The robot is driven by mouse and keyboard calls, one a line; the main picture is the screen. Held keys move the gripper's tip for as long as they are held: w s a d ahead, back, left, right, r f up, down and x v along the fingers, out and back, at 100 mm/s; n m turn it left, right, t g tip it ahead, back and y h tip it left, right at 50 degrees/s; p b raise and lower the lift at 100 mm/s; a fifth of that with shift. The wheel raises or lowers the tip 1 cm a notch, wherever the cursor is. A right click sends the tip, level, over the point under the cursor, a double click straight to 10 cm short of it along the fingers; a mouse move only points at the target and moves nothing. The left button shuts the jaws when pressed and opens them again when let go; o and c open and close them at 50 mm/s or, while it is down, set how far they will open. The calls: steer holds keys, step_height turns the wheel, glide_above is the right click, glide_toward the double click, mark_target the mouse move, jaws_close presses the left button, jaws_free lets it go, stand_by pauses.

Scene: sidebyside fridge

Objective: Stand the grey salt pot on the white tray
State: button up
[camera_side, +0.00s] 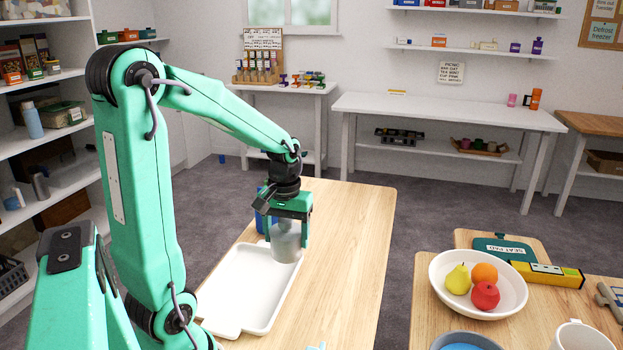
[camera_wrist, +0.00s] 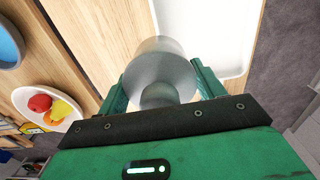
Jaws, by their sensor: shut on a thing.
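The grey salt pot (camera_side: 286,247) is upright between the fingers of my gripper (camera_side: 287,229), which is shut on it. In the side view the pot overlaps the far right corner of the white tray (camera_side: 250,290). I cannot tell whether its base touches the tray or hangs just above it. In the wrist view the pot (camera_wrist: 160,62) sits between the green fingers (camera_wrist: 160,85), in front of the tray's edge, with the tray (camera_wrist: 212,30) to the right and bare wood to the left. The tray looks empty otherwise.
A blue object (camera_side: 261,222) stands behind my gripper, partly hidden. The wooden table (camera_side: 345,250) is clear to the right of the tray. A separate table at right holds a white fruit bowl (camera_side: 445,287), a blue bowl (camera_side: 466,342) and a white mug (camera_side: 580,337).

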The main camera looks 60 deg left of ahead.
steer(key=shift+a, duration=0.1)
steer(key=shift+s+a+f, duration=0.5)
steer(key=shift+a+f, duration=1.35)
steer(key=shift+s+a+f, duration=0.45)
steer(key=shift+a+f, duration=1.35)
steer(key=shift+a, duration=0.05)
steer(key=shift+s+a+f, duration=0.5)
steer(key=shift+a+f, duration=1.35)
steer(key=shift+f, duration=0.15)
steer(key=o, duration=1.1)
steer(key=shift+r, duration=6.15)
